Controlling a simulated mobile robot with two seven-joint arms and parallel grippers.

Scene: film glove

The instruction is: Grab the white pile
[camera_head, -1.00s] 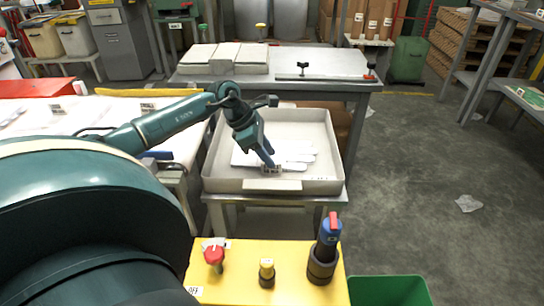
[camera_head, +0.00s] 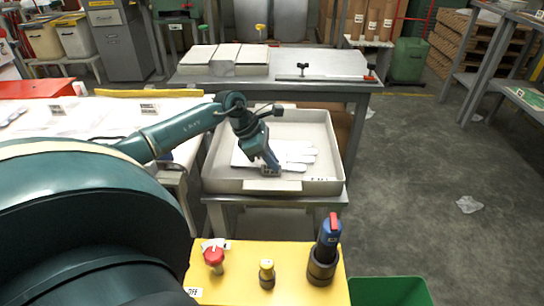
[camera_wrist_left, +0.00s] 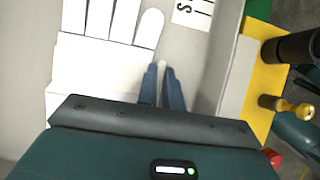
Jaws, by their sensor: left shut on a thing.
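The white pile (camera_head: 298,153) is a flat stack of glove shapes. It lies in a shallow light-grey tray (camera_head: 333,160). My left gripper (camera_head: 270,171) reaches down into the tray at the pile's near edge. In the left wrist view, the white pile (camera_wrist_left: 95,75) shows its fingers pointing up the picture. The blue fingers of my left gripper (camera_wrist_left: 162,83) are shut on a narrow white part of the pile, like a thumb. The gripper body hides the pile's lower part. My right gripper is not in view.
The tray stands on a small metal table. A yellow panel (camera_head: 225,275) with a red button, a yellow knob and a blue-and-red switch stands in front. A green bin (camera_head: 390,291) is at lower right. White stacks (camera_head: 227,58) lie on the bench behind.

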